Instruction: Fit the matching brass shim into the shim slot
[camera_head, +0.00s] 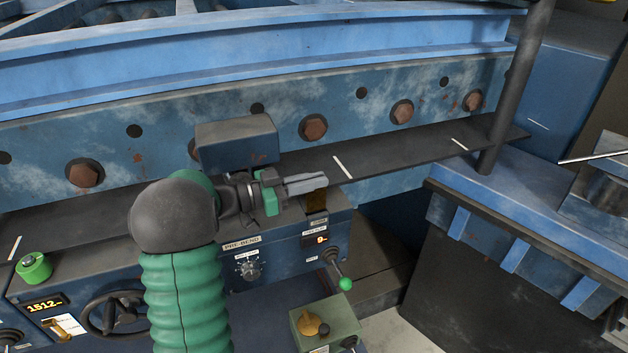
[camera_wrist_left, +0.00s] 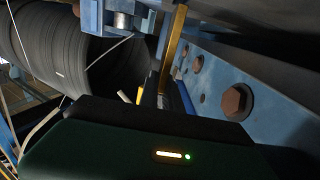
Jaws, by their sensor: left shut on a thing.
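My left gripper (camera_head: 306,184) reaches in from the left in the head view, with its grey fingers pointing right above the blue control console (camera_head: 285,240). It is shut on a thin brass shim (camera_head: 317,199), which hangs below the fingertips, just above or against the console's upper right part. In the left wrist view the brass shim (camera_wrist_left: 173,45) shows as a narrow upright strip. I cannot make out the shim slot clearly; the fingers and shim cover that area, and I cannot tell whether the shim touches it. My right gripper is not in view.
A blue beam with rusty bolts (camera_head: 314,128) and a dark strip (camera_head: 385,150) run behind the gripper. A lever with a green knob (camera_head: 345,284) stands below right. A green box (camera_head: 326,325) and a handwheel (camera_head: 115,315) are in front. A dark post (camera_head: 510,90) stands right.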

